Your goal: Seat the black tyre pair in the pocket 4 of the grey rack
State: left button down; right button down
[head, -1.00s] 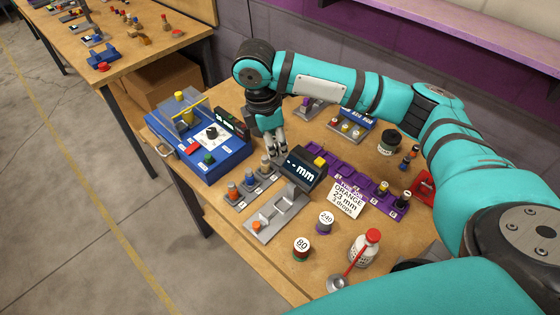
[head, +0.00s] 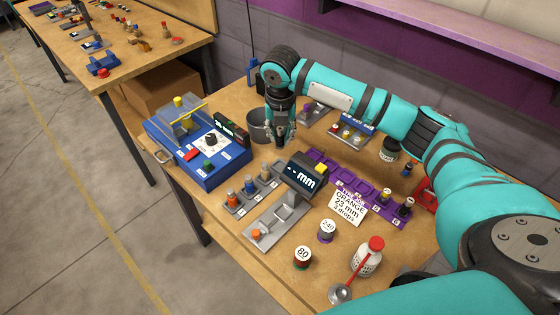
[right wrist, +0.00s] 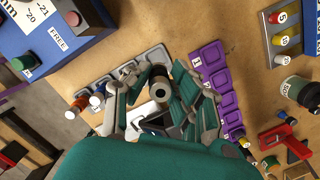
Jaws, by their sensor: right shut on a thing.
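The grey rack (head: 242,204) lies on the bench in front of the blue machine. My right gripper (head: 281,143) is above the bench, just beyond the rack's far end. In the right wrist view its fingers (right wrist: 160,88) are shut on the black tyre pair (right wrist: 156,96), a dark cylinder with a pale end. The pair is hard to make out in the head view. My left gripper is out of view.
The blue machine (head: 224,171) stands left of the rack. A grey cup (head: 260,127) is close behind my gripper. A black "mm" display (head: 302,173) and a purple rack (head: 345,178) stand to the right. Bottles and reels stand near the front edge.

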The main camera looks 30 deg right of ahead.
aim_at(280, 140)
notch_tip(280, 140, down, 8)
jog(key=shift+s+r+p, duration=0.1)
jog(key=shift+p, duration=0.45)
jog(key=shift+f, duration=0.3)
jog(key=c, duration=1.1)
grip_release()
jog(key=shift+f, duration=0.15)
jog(key=shift+c, duration=0.2)
jog(key=r, duration=0.4)
jog(key=s+r, duration=0.1)
jog(key=r, duration=0.3)
jog(key=a+r+b, duration=0.1)
jog(key=r, duration=0.3)
jog(key=shift+s+r, duration=0.15)
jog(key=shift+s, duration=0.1)
